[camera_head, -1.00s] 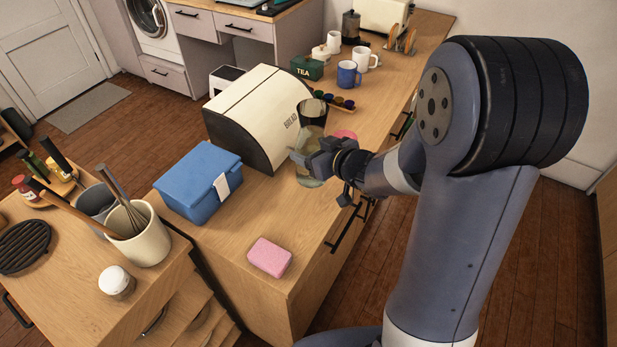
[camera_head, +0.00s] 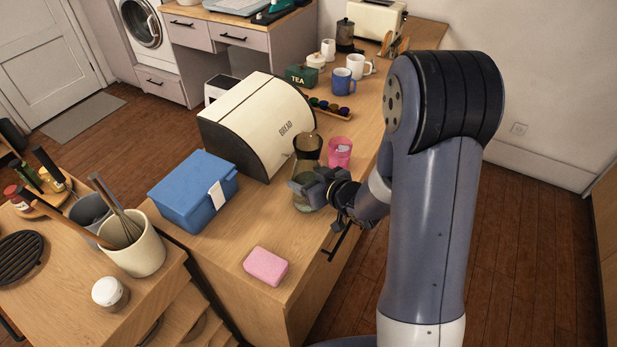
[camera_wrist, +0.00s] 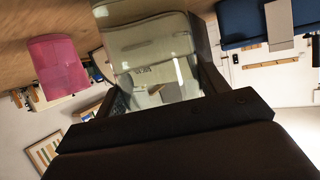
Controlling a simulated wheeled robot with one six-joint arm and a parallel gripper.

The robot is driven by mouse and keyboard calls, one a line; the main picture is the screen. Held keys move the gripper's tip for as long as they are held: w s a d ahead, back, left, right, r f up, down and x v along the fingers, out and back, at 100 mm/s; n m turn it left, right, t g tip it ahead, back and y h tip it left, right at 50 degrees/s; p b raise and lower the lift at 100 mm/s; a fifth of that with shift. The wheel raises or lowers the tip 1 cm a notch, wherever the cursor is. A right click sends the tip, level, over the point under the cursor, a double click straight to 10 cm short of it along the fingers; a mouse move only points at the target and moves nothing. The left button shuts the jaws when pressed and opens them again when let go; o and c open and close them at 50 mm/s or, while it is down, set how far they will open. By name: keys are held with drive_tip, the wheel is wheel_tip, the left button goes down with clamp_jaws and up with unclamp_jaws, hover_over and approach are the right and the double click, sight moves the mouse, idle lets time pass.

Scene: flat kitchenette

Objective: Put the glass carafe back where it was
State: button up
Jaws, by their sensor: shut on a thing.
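The glass carafe (camera_head: 303,200) is clear and slightly green below, with a dark upper part (camera_head: 308,146). It is upright over the counter, in front of the bread box. My gripper (camera_head: 312,184) is shut on its body from the right and hides part of it. I cannot tell whether its base touches the counter. In the wrist view the carafe (camera_wrist: 150,45) fills the space between my fingers. A pink cup (camera_head: 340,152) stands close behind the carafe to the right; it also shows in the wrist view (camera_wrist: 58,68).
The cream bread box (camera_head: 262,125) is close behind left. A blue box (camera_head: 190,188) stands left, and a pink sponge (camera_head: 266,266) lies nearer the front. Bare counter (camera_head: 250,225) lies between them. A spice rack (camera_head: 330,112) and mugs (camera_head: 342,82) stand further back.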

drive_tip(key=o, duration=1.2)
drive_tip(key=shift+f, duration=0.15)
drive_tip(key=shift+c, duration=0.2)
drive_tip(key=o, duration=0.5)
drive_tip(key=shift+c, duration=0.2)
drive_tip(key=shift+r, duration=0.25)
drive_tip(key=v, duration=1.2)
drive_tip(key=shift+f, duration=0.15)
